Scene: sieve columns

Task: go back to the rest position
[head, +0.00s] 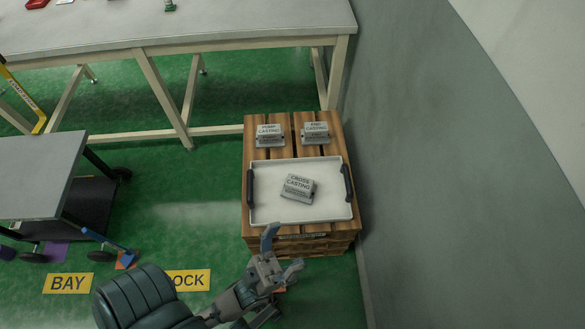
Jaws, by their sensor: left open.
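My left gripper (281,254) is open and empty. It hovers at the front edge of a wooden pallet stack (256,226), just in front of a white tray (264,211) in this view. My right gripper is not in view.
Blocks labelled PUMP CASTING (269,135) and END CASTING (315,133) stand behind the tray on the pallet. A grey wall (430,170) closes the right side. A long table (200,27) stands at the back, a grey cart (38,175) at left. Green floor (185,228) lies open between.

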